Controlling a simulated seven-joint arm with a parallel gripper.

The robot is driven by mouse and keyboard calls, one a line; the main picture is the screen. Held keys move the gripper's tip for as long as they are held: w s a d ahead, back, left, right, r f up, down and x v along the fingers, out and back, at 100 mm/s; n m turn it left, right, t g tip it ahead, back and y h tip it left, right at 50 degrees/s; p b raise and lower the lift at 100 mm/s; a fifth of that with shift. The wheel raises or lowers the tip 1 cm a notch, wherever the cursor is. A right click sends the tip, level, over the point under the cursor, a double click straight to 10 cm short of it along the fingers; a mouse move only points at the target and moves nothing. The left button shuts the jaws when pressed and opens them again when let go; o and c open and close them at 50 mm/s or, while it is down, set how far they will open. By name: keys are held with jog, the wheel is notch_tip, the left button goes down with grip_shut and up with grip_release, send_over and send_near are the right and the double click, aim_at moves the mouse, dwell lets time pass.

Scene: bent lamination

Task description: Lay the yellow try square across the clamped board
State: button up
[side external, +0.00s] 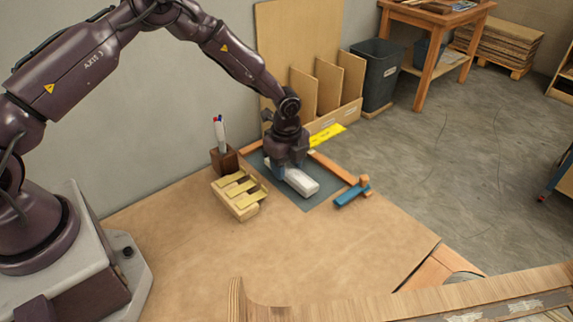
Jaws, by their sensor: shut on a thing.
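The yellow try square (327,135) shows as a flat yellow strip that sticks out to the right from behind my gripper (283,167). Its near end is hidden by the gripper. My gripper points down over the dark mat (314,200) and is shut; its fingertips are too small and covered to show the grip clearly. A pale block (301,182) lies on the mat just right of the fingers, with a bit of blue beside them. A narrow wooden strip (332,168) runs along the mat's far right edge. I cannot tell which piece is the clamped board.
A blue tool with wooden ends (352,192) lies right of the mat. A wooden block with yellowish strips (238,194) and a pen holder (224,161) stand left. A wooden divider rack (328,88) and grey bin (377,74) stand behind.

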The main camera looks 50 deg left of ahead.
jog(key=shift+f, duration=0.2)
jog(key=shift+w, duration=0.4)
dwell(0.6)
jog(key=o, duration=1.5)
jog(key=shift+r, duration=3.55)
